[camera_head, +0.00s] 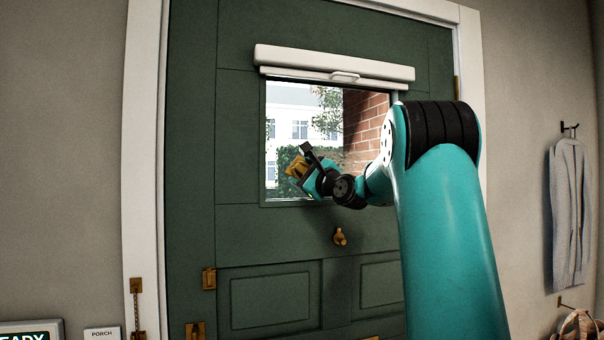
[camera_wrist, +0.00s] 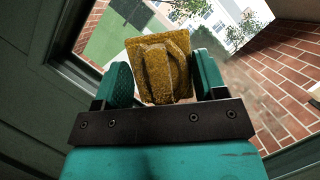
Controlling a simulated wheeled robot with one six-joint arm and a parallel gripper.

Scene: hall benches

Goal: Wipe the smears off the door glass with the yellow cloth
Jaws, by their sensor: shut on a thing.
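My gripper (camera_head: 308,182) is shut on the yellow cloth (camera_head: 297,168), in front of the lower left part of the door glass (camera_head: 287,129). In the wrist view the cloth (camera_wrist: 160,72) is a folded, bunched square between the two teal fingers (camera_wrist: 160,85). The glass fills much of the wrist view behind it. I cannot tell whether the cloth touches the glass. A brownish haze (camera_wrist: 228,75) shows on the glass to the right of the cloth in the wrist view; it looks like a smear. My arm hides the lower right of the glass in the head view.
The green door (camera_head: 240,240) has a rolled white blind (camera_head: 335,65) just above the glass and a brass knob (camera_head: 340,237) below it. A brass latch (camera_head: 208,278) sits at left. A grey garment (camera_head: 568,210) hangs on the right wall.

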